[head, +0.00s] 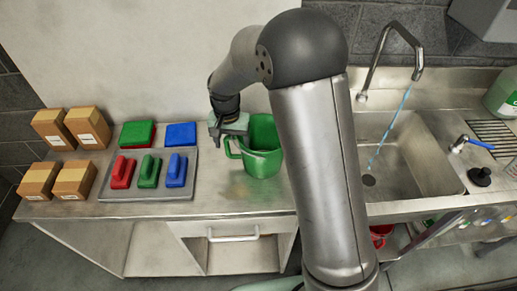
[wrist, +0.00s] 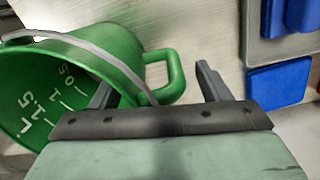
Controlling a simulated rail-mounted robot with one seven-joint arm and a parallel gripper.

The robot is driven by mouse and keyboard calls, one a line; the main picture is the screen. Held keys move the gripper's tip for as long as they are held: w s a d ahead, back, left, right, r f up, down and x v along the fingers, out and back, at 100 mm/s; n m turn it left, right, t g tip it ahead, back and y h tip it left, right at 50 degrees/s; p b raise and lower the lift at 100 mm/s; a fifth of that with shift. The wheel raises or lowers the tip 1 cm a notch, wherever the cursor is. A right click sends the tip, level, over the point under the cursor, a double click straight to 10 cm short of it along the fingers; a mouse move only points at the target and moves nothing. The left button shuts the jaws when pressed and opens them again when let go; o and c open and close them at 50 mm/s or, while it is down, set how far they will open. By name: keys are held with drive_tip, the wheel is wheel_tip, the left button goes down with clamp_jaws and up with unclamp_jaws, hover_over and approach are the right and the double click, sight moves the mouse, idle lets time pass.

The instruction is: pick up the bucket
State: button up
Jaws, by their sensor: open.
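A green bucket (head: 262,150) stands upright on the steel counter, just left of my arm in the head view. In the wrist view the bucket (wrist: 75,85) fills the left side, with white volume marks inside, a grey bail across it and a green side handle (wrist: 168,78). My gripper (head: 230,125) is at the bucket's left side, by the handle. In the wrist view its two fingers (wrist: 155,85) are apart, with the handle showing between them. The left finger is partly hidden by the bail and rim, and I cannot tell whether it touches the bucket.
Several cardboard boxes (head: 75,180) stand farther left. A sink (head: 405,160) with running tap (head: 390,50) is at right. Bare counter (head: 225,195) lies in front of the bucket.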

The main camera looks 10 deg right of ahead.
drive_tip(key=c, duration=1.3)
drive_tip(key=shift+r, duration=0.5)
clamp_jaws()
wheel_tip(320, 180, up, 2)
drive_tip(key=shift+s+r+b, duration=0.1)
drive_tip(key=shift+r+b, duration=0.15)
drive_tip(key=shift+b, duration=0.2)
drive_tip(key=s+d+r, duration=0.1)
drive_tip(key=r, duration=0.1)
drive_tip(key=s+r+b, duration=0.1)
drive_tip(key=s, duration=0.1)
drive_tip(key=s+d+r+b, duration=0.1)
drive_tip(key=r, duration=0.1)
drive_tip(key=shift+s+d+r, duration=0.15)
drive_tip(key=shift+d+r, duration=0.2)
drive_tip(key=s+d+r+b, duration=0.2)
drive_tip(key=s+d+r, duration=0.1)
drive_tip(key=s, duration=0.4)
drive_tip(key=shift+s+d+r, duration=0.25)
drive_tip(key=shift+d+r, duration=0.15)
drive_tip(key=shift+d, duration=0.35)
